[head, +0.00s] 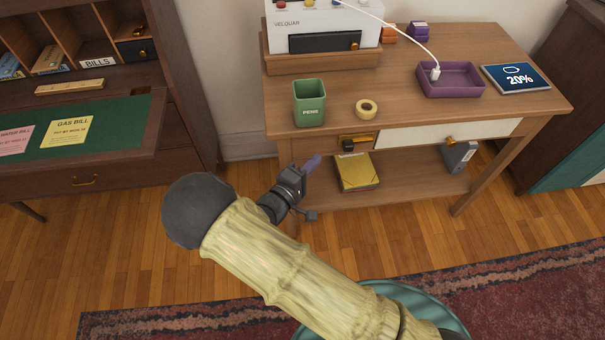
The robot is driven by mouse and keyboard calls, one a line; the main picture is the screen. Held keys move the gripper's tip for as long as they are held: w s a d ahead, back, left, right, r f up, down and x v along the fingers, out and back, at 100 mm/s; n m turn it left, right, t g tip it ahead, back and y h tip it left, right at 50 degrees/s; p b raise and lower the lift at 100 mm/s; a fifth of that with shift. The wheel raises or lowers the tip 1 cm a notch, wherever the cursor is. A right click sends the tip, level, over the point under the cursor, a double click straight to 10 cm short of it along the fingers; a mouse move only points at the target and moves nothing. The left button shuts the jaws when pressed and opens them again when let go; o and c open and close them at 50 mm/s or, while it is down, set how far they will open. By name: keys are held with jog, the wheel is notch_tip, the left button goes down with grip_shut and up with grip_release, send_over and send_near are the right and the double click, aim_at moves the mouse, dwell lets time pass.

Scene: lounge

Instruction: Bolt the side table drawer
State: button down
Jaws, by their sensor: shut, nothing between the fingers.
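The side table (470,55) stands on the right, with a white-fronted drawer (415,134) under its top. The drawer has a brass knob (451,141) and looks flush with the table front. Left of it, on the wooden front, is a brass fitting (362,139) with a black knob (348,145), which looks like the bolt; I cannot tell its position. My gripper (313,161), with bluish fingertips, is shut and empty. It is left of and slightly below the brass fitting in the picture, apart from it.
The tabletop bears a green cup (309,103), a tape roll (366,108), a purple tray (450,91) with a white cable, a tablet (516,77) and a white machine (320,28). A yellow folder (357,171) and a grey binder (460,156) are on the lower shelf. A desk (85,170) stands left.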

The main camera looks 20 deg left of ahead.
aim_at(343, 146)
jog(key=w+d, duration=0.1)
jog(key=w, duration=0.1)
jog(key=w+d, duration=0.2)
jog(key=shift+w+d+b, duration=0.1)
jog(key=shift+b, duration=0.25)
jog(key=shift+w+d, duration=0.3)
jog(key=shift+d, duration=0.15)
